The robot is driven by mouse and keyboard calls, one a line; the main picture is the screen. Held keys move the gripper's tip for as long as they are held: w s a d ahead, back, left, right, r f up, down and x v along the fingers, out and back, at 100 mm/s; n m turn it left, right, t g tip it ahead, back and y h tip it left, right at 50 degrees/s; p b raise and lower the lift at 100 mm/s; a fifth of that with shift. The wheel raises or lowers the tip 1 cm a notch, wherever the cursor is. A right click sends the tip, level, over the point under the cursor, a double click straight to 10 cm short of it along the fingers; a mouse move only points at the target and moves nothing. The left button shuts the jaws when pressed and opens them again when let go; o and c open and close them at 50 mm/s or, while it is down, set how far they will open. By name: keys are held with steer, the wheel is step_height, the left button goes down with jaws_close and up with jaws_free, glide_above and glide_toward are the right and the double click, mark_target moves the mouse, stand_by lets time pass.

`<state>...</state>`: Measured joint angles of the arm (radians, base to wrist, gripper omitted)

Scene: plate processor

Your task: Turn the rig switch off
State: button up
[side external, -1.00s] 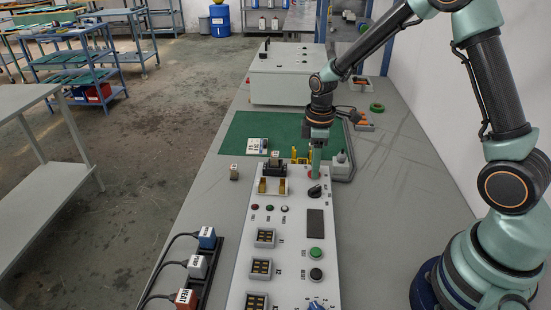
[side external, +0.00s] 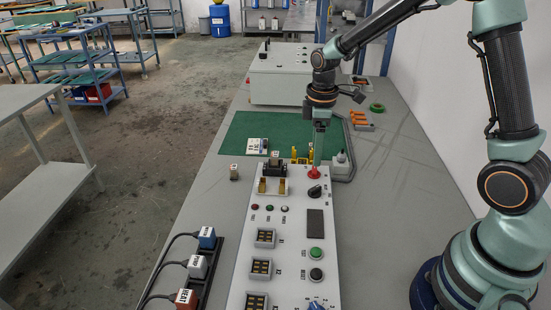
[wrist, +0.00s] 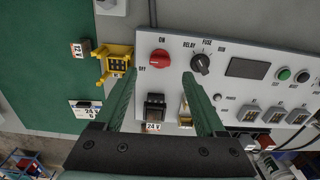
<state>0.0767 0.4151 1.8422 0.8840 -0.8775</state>
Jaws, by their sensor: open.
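The red rotary switch (wrist: 160,60), with ON and OFF printed beside it, is on the sloping grey panel. In the wrist view it lies just beyond and between my fingertips; I cannot tell surely which mark it points to. In the side view the red switch (side external: 314,173) sits near the panel's far end. My gripper (side external: 317,156) is above it, pointing down, apart from it as far as I can see. In the wrist view my gripper (wrist: 159,76) is open, with nothing between its two green fingers.
A black selector knob (side external: 315,191) is close beside the switch. A black 24 V block (wrist: 155,107) and a yellow socket (wrist: 116,66) are near my fingers. The panel (side external: 290,230) also carries a dark display, buttons and sockets. A green mat (side external: 235,130) lies behind it.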

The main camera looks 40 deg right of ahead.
mark_target(315, 169)
step_height(315, 169, up, 7)
stand_by(0.3)
steer(key=shift+r, duration=0.1)
steer(key=s+a+r+m+t, duration=0.3)
steer(key=s+r+m+t, duration=0.2)
steer(key=s, duration=0.8)
steer(key=shift+r+m+t, duration=0.3)
steer(key=shift+r+m, duration=0.95)
steer(key=shift+m, duration=0.85)
steer(key=shift+a, duration=0.1)
